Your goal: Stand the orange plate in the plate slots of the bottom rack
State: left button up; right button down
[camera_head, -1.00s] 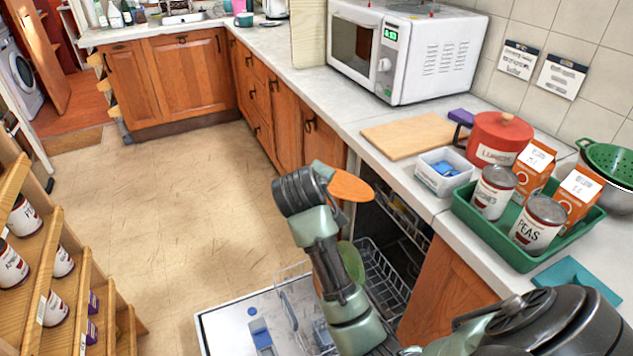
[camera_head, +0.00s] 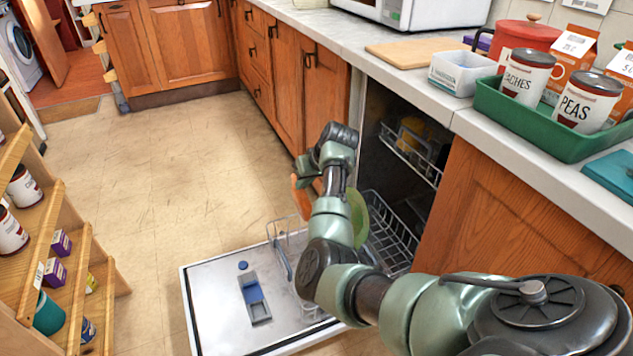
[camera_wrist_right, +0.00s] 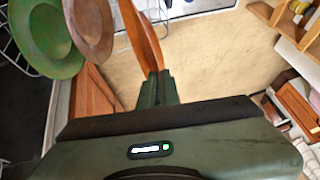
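The orange plate (camera_head: 301,198) is held on edge, steeply tilted, left of my right forearm in the head view. In the right wrist view the orange plate (camera_wrist_right: 143,42) rises from between the fingers of my right gripper (camera_wrist_right: 157,88), which is shut on it. A green plate (camera_head: 358,217) stands on edge behind my arm. The right wrist view shows this green plate (camera_wrist_right: 40,38) beside a brown plate (camera_wrist_right: 91,25). My left gripper is not in view.
The open dishwasher door (camera_head: 215,300) lies low, with a detergent compartment (camera_head: 254,294). The upper rack (camera_head: 412,150) is inside the dishwasher. The counter above holds a green tray (camera_head: 535,125) with cans and cartons. A wooden shelf (camera_head: 75,290) stands left; the floor between is clear.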

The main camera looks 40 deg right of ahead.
jog(key=shift+w+a+f, duration=0.3)
jog(key=shift+a+f, duration=0.1)
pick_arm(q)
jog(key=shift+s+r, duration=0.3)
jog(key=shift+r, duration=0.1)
